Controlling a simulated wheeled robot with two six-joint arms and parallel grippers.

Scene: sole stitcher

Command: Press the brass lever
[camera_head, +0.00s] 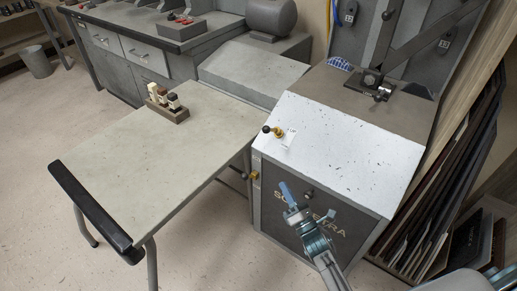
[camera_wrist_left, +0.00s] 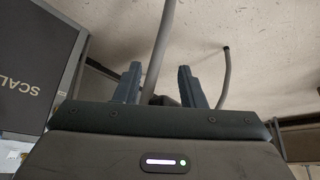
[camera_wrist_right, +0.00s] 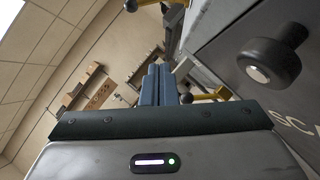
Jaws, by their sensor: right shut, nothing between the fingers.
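A small brass lever (camera_head: 254,175) with a dark ball end sticks out from the left side of the grey machine, and it also shows in the right wrist view (camera_wrist_right: 210,95). A second brass-stemmed lever (camera_head: 277,131) with a black ball sits at the left edge of the machine's sloped top. My right gripper (camera_head: 286,188) is shut and empty, in front of the machine's front panel and apart from both levers. In the right wrist view its blue fingertips overlap the view near the side lever; contact cannot be told. My left gripper (camera_wrist_left: 158,84) is open and empty.
The grey machine (camera_head: 345,140) has a black knob (camera_wrist_right: 268,64) on its front panel. A pale table (camera_head: 150,160) with a small block of stamps (camera_head: 167,104) stands to its left. Dark sheets (camera_head: 450,170) lean on the right. Floor in front is clear.

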